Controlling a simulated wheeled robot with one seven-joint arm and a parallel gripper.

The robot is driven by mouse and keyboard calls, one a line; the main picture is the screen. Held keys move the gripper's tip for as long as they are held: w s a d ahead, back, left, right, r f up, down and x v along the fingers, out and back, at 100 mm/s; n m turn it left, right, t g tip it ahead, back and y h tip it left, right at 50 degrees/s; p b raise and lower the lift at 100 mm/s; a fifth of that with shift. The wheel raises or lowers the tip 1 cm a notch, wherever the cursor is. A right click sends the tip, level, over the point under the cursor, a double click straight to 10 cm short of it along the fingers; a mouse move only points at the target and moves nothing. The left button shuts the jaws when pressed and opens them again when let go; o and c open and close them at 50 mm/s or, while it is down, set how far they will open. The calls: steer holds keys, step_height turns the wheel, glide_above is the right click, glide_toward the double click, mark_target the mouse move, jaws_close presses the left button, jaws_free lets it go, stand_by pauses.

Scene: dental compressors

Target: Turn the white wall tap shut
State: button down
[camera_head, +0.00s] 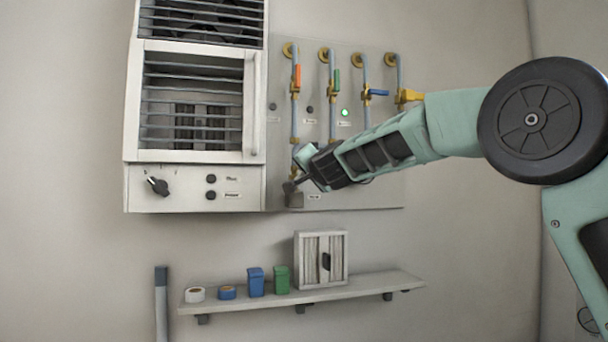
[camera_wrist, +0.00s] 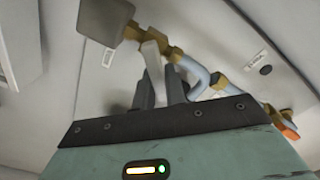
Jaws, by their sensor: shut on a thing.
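The white wall tap's lever (camera_wrist: 153,58) shows in the wrist view, standing out from a brass valve body (camera_wrist: 172,53) on the wall pipe. My gripper (camera_wrist: 160,82) has its two dark fingers on either side of the lever's lower part and is shut on it. In the head view my gripper (camera_head: 292,185) is at the bottom of the leftmost pipe, low on the wall panel. There the gripper hides most of the tap, and the lever's exact angle is hard to tell.
Above are taps with orange (camera_head: 297,75), green (camera_head: 337,80), blue (camera_head: 377,92) and yellow (camera_head: 411,96) handles. A white louvred cabinet (camera_head: 258,110) stands close on the left. A shelf (camera_head: 360,288) with small containers and a little cabinet (camera_head: 338,262) is below.

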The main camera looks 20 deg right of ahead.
steer(key=shift+d+f+m+b, duration=0.15)
steer(key=shift+f+m+b, duration=0.35)
steer(key=shift+m, duration=0.9)
steer(key=shift+d+f+m+b, duration=0.25)
steer(key=shift+m+b, duration=0.45)
steer(key=shift+m, duration=0.7)
steer(key=shift+d+f+m+b, duration=0.1)
steer(key=shift+f+m+b, duration=0.45)
steer(key=shift+m, duration=0.85)
steer(key=c, duration=1.4)
jaws_free()
steer(key=shift+c, duration=0.2)
steer(key=shift+s+r, duration=0.1)
steer(key=s+b, duration=0.3)
steer(key=s, duration=1.4)
steer(key=shift+s, duration=0.15)
